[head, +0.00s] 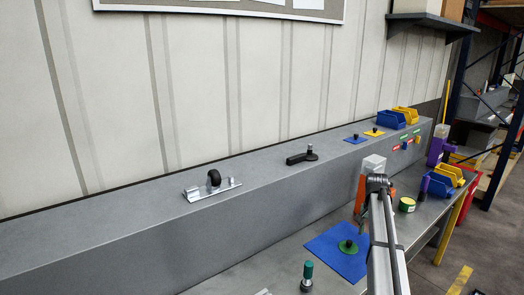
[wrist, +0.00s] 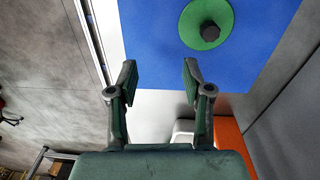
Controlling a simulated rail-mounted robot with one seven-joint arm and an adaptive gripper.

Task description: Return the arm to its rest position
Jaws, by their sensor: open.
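My gripper (wrist: 159,78) is open in the wrist view, with nothing between its two fingers. A green disc (wrist: 222,22) with a dark knob on top lies on a blue mat (wrist: 258,52), beyond and to the right of the fingertips. The fingers are apart from the disc. In the head view, my arm (head: 388,245) rises from the bottom edge beside the blue mat (head: 322,250). The green disc shows there too (head: 348,247). My gripper is mostly hidden behind the arm in that view.
A green-topped peg (head: 307,275) stands left of the mat. A white and orange item (head: 372,164) stands close behind my arm. Blue and yellow bins (head: 436,184) are at right. A caster on a plate (head: 213,186) and a black handle (head: 302,158) sit on the ledge.

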